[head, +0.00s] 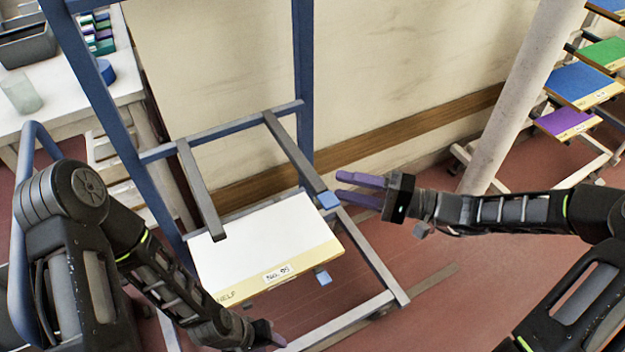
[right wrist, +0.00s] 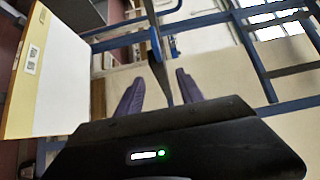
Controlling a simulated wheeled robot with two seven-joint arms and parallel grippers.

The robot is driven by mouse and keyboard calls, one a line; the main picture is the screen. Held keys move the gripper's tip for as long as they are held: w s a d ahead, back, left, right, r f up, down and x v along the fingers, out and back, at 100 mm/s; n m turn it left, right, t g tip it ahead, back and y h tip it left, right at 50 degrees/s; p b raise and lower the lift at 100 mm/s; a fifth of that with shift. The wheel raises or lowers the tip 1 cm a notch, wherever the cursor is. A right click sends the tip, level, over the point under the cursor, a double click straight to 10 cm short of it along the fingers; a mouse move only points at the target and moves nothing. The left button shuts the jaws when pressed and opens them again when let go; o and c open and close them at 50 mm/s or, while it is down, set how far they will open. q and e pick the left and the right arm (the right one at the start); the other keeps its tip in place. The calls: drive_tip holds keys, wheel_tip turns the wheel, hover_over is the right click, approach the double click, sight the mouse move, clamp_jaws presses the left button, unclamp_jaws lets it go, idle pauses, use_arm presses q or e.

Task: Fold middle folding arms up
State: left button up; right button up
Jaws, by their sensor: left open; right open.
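A blue rack frame (head: 303,60) carries two grey folding arms at its middle crossbar. The left folding arm (head: 200,190) and the right folding arm (head: 290,150) both stick out toward me, sloping down in the picture. The right one ends in a blue tip (head: 328,200). My right gripper (head: 340,187) is open, its purple fingers pointing left close beside that tip. In the right wrist view a grey bar (right wrist: 156,50) shows between the fingers; contact cannot be told. My left gripper (head: 275,337) is low near the board's front edge, its fingers partly hidden.
A white shelf board (head: 265,235) with a yellow labelled edge lies below the folding arms. Another blue tip (head: 322,277) shows under its front edge. A pale post (head: 520,90) and a rack with coloured boards (head: 580,85) stand right; a white table (head: 125,75) stands left.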

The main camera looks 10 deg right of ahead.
sight(312, 180)
drive_tip(key=shift+a, duration=0.1)
drive_tip(key=x, duration=0.7)
drive_tip(key=shift+w+a, duration=0.1)
drive_tip(key=shift+a, duration=0.25)
drive_tip(key=shift+f, duration=0.1)
drive_tip(key=shift+c, duration=0.6)
clamp_jaws()
idle(0.5)
